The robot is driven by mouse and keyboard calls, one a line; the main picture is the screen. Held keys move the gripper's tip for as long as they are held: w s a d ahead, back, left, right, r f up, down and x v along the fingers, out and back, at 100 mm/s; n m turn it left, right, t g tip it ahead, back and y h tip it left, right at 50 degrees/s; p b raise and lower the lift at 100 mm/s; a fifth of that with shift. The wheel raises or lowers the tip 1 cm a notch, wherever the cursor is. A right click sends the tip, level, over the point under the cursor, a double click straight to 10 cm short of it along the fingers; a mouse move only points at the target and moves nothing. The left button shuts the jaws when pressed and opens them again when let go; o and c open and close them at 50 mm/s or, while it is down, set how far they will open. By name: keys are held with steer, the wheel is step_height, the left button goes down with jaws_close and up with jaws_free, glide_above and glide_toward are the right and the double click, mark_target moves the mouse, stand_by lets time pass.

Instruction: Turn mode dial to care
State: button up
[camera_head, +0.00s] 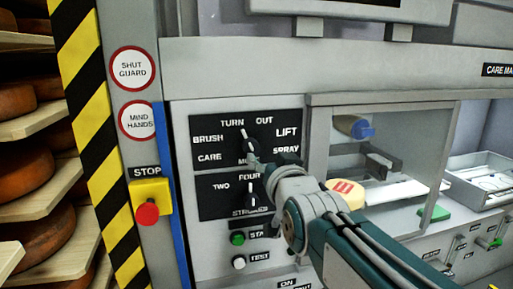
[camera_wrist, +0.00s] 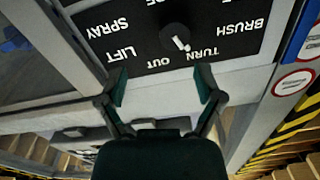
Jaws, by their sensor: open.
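The mode dial (camera_head: 250,145) is a black knob on the upper black panel, ringed by TURN, OUT, LIFT, SPRAY, CARE and BRUSH. In the wrist view the dial (camera_wrist: 173,34) appears upside down, its white mark pointing toward TURN. The CARE label (camera_head: 209,158) is at the panel's lower left; it is not visible in the wrist view. My gripper (camera_wrist: 162,84) is open, its two fingers apart with no dial between them. In the head view my gripper (camera_head: 256,164) is in front of the panel, hiding part of the label below the dial.
A second dial (camera_head: 252,194) sits on the lower panel, close below my gripper. A green button (camera_head: 237,238), a white button (camera_head: 239,262) and a red stop button (camera_head: 147,213) are nearby. A window bay (camera_head: 372,112) with a cheese wheel (camera_head: 346,193) is on the right.

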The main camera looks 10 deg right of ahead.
mark_target(252, 149)
steer(key=w+a, duration=0.2)
steer(key=w, duration=0.1)
steer(key=w+a, duration=0.1)
steer(key=w, duration=0.1)
steer(key=shift+w, duration=0.6)
steer(key=shift+w+d, duration=0.5)
steer(key=shift+d, duration=0.25)
steer(key=shift+w+d, duration=0.1)
steer(key=shift+d, duration=0.2)
steer(key=shift+a, duration=0.4)
steer(key=c, duration=0.4)
steer(key=shift+a, duration=0.15)
steer(key=c, duration=0.7)
steer(key=shift+c, duration=0.2)
